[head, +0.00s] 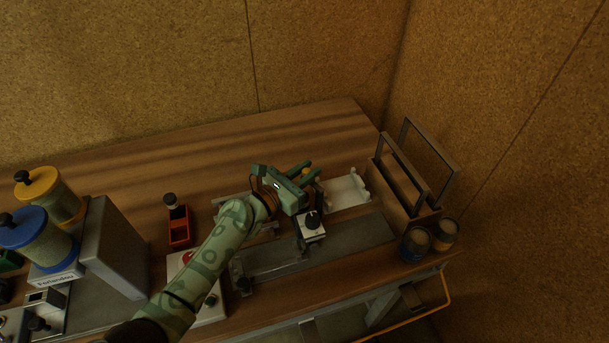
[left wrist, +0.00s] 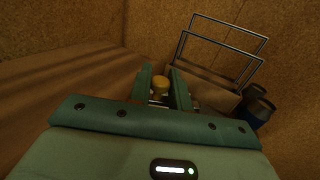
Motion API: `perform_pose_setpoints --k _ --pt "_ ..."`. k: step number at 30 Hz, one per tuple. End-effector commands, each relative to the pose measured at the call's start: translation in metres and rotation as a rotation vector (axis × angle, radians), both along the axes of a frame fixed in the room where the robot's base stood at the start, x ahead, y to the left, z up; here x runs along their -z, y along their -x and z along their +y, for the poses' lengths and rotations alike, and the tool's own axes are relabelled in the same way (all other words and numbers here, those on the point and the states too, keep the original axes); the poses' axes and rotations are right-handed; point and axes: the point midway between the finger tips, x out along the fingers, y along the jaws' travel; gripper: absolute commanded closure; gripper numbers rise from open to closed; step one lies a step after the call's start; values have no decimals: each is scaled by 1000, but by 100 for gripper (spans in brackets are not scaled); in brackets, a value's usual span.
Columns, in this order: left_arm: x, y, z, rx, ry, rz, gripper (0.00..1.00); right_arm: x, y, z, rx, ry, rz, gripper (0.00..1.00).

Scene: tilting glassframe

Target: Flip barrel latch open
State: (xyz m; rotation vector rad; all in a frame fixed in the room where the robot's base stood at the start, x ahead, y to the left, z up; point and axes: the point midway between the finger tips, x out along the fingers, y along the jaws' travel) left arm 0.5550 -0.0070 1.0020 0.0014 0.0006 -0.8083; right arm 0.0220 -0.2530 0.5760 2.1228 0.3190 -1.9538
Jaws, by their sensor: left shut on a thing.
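My left gripper (head: 306,173) reaches in over the middle of the workbench, its green fingers pointing to the right and away. It is shut on a small yellow knob (left wrist: 160,84), which shows between the fingers in the left wrist view (left wrist: 161,88). What the knob is fixed to is hidden by the gripper, so I cannot tell for sure that it belongs to the barrel latch. A white block with a black knob (head: 312,227) stands just in front of the gripper, on the tilting fixture. My right gripper is not in view.
A white bracket (head: 346,190) lies right of the gripper. A wooden box with upright metal frames (head: 408,191) and two dark jars (head: 415,244) stand at the right end. A red box (head: 180,228) and a grey block (head: 117,245) stand left. The back of the bench is clear.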

Motion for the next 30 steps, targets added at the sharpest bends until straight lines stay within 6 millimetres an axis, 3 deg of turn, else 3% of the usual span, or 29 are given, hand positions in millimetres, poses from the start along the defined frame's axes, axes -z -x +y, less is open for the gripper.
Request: perform_pose_setpoints --k 15,21,30 --pt "8 -10 -13 361 -1 2 100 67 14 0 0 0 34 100" --pt "5 -11 -16 433 0 3 100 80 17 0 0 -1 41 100" --pt "2 -10 -18 465 -1 3 100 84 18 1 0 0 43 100"
